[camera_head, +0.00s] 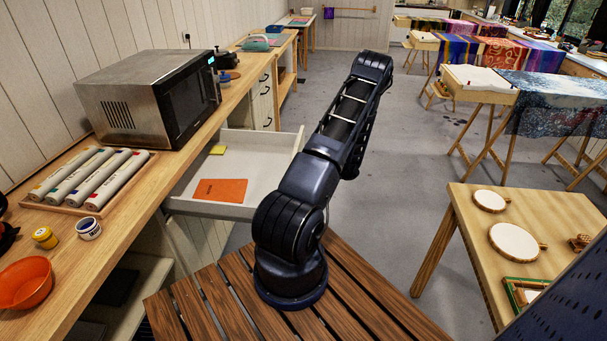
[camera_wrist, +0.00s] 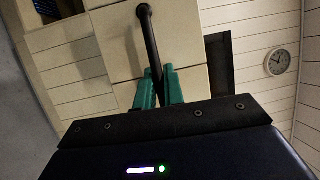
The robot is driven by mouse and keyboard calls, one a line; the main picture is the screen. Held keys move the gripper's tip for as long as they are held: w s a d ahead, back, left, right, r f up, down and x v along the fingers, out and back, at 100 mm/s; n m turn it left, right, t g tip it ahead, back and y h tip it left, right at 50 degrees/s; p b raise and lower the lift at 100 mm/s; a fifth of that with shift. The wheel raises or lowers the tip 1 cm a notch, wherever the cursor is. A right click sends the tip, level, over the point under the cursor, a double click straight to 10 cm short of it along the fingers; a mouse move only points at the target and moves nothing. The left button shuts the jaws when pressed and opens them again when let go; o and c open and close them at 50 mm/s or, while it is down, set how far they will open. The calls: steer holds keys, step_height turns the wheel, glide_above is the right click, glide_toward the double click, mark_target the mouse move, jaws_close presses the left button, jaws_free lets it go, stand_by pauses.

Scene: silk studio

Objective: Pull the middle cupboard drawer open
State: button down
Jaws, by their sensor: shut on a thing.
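In the wrist view, the green fingers of my gripper (camera_wrist: 160,88) are shut on a long black bar handle (camera_wrist: 150,40). The handle stands in front of pale cream drawer fronts (camera_wrist: 118,38). In the head view, a white drawer (camera_head: 250,157) stands pulled out from the cupboard under the wooden counter. An orange sheet (camera_head: 220,190) and a small yellow pad (camera_head: 217,150) lie in it. My arm rises beside this drawer and hides part of its front side. My gripper is hidden in the head view, and I cannot tell which drawer the held handle belongs to.
A microwave (camera_head: 150,98), a tray of rolls (camera_head: 85,180), paint jars and an orange bowl (camera_head: 25,282) stand on the counter. More drawers (camera_head: 262,98) sit farther along. A wooden table (camera_head: 530,215) stands at right. Grey floor (camera_head: 400,150) is clear between. A clock (camera_wrist: 277,62) hangs on the wall.

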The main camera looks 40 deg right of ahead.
steer(key=c, duration=1.5)
jaws_free()
steer(key=shift+d, duration=0.1)
steer(key=v, duration=1)
steer(key=shift+s+d+f, duration=0.15)
steer(key=shift+s+d, duration=0.05)
steer(key=shift+d, duration=0.05)
